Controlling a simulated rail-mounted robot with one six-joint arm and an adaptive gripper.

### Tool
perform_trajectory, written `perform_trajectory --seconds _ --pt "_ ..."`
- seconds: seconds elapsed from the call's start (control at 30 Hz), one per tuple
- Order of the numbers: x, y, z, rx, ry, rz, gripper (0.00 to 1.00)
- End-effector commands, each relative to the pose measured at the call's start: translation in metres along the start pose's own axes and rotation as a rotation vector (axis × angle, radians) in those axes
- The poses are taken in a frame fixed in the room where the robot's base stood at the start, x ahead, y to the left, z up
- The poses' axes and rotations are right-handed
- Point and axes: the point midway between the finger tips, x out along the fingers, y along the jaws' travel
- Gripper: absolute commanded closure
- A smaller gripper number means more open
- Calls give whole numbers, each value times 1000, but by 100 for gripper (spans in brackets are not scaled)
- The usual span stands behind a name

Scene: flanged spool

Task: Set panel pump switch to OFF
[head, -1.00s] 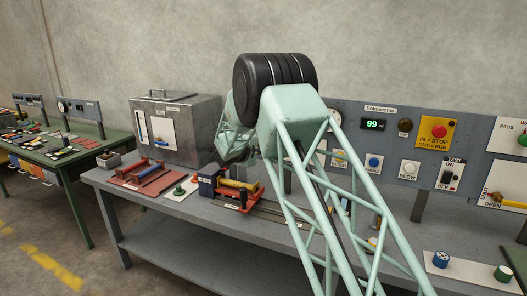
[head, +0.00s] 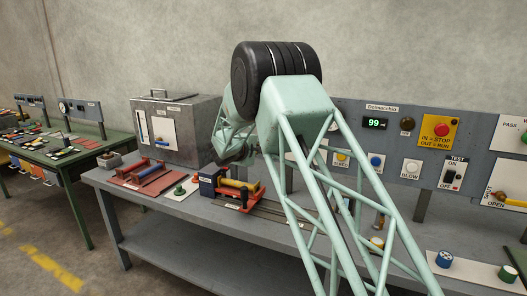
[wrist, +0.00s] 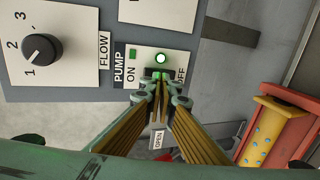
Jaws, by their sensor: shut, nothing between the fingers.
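The pump panel (wrist: 180,60) is a white plate in the wrist view, turned on its side, marked PUMP, ON and OFF. ON is at the left and OFF at the right. In the head view my arm hides the pump panel.
A FLOW dial (wrist: 42,48) sits left of the pump plate. A red and yellow part (wrist: 270,130) lies at the right in the wrist view. In the head view, a grey box (head: 180,130) and red fixtures (head: 150,175) stand on the bench.

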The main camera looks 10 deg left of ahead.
Motion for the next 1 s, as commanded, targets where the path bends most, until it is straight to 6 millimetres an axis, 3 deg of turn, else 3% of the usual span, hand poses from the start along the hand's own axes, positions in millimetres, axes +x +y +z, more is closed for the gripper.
perform_trajectory --seconds 0.7,1.0 --pt "-97 1 1 0 0 -1 100" --pt "-115 1 2 2 -2 0 100"
